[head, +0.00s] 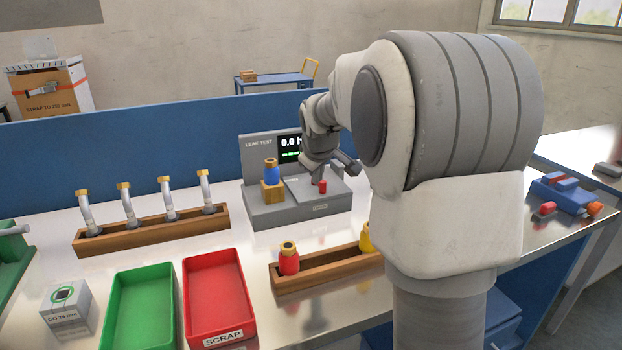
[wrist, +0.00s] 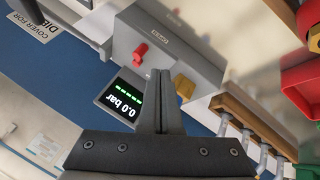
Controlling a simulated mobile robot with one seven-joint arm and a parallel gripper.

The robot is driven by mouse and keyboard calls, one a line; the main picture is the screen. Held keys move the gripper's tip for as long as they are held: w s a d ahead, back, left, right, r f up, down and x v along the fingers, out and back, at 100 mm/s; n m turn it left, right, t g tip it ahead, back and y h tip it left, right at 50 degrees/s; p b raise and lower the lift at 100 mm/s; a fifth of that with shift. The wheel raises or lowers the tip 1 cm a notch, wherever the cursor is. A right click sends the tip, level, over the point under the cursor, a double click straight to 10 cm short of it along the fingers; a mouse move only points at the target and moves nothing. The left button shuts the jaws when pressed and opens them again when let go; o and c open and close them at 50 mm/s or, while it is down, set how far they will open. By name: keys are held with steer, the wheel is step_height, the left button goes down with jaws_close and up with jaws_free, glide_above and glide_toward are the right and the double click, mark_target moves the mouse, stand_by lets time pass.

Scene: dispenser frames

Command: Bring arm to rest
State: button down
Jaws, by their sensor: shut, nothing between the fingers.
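My gripper (head: 320,180) is over the leak tester in the head view, partly hidden by its own wrist. In the wrist view its two fingers (wrist: 161,74) are together with nothing between them. The grey leak tester (head: 264,213) stands on the bench, its screen reading 0.0. A red knob (head: 322,187) on it is just below my gripper; it also shows in the wrist view (wrist: 140,50), apart from the fingers. A blue fitting with a brass top (head: 271,172) sits on the tester's brass block (head: 271,194). My arm is stretched forward over the bench.
A wooden rack (head: 150,236) holds several metal tubes. Green (head: 140,307) and red SCRAP (head: 217,297) trays stand in front. Another wooden rack (head: 322,272) holds red (head: 288,260) and yellow (head: 364,237) fittings. A blue panel (head: 120,160) rises behind. A blue fixture (head: 565,194) is at right.

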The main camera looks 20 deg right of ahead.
steer(key=s+a+r+m+y+p, duration=0.1)
steer(key=s+a+r+m+p, duration=0.3)
steer(key=s, duration=0.8)
steer(key=s+a+r+n+y+p, duration=0.1)
steer(key=s+a+r+p, duration=0.2)
steer(key=s+a+r, duration=0.55)
steer(key=s+f+m+g+p, duration=0.1)
steer(key=s+f+m, duration=0.1)
steer(key=s, duration=1.1)
steer(key=shift+s+a+f+y+p, duration=0.3)
steer(key=shift+a+f+p, duration=0.1)
steer(key=shift+f, duration=0.5)
steer(key=shift+d, duration=0.2)
